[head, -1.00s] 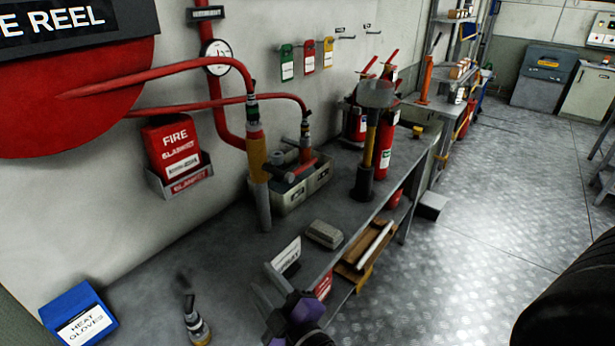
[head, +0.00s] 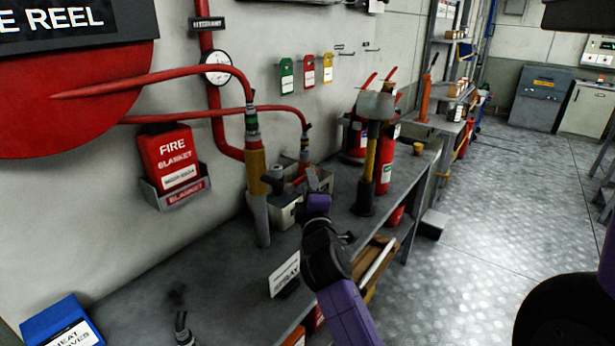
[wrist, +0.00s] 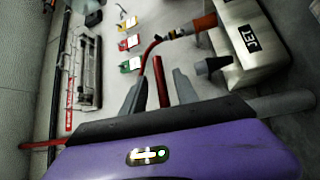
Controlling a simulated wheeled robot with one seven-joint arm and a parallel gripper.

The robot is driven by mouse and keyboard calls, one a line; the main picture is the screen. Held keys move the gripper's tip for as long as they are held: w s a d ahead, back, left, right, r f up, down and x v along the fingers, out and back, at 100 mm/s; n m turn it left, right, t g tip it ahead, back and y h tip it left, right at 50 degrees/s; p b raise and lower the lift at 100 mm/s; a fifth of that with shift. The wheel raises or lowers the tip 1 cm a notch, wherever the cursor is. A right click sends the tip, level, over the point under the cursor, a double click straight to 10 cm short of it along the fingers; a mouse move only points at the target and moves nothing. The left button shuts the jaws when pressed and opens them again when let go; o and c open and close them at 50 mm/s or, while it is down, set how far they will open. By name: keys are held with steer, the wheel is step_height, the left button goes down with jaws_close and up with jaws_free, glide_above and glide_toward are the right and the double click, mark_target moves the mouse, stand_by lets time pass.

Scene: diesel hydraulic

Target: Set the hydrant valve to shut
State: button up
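The bar looks like the lever of the hydrant valve. I cannot tell whether either finger touches it. In the head view a grey valve-like fitting (head: 272,176) shows left of my gripper, and my gripper hides most of the red lever. The lever's exact setting and any shut mark cannot be read.
A hose nozzle with a yellow sleeve (head: 256,172) stands close left. A hammer-like tool (head: 370,150) and red extinguishers (head: 386,160) stand to the right. A small white sign (head: 284,273) is in front on the bench. In the wrist view a metal box labelled JET (wrist: 240,42) is right of the fingers.

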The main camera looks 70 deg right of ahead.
steer(key=shift+x, duration=1.6)
jaws_close()
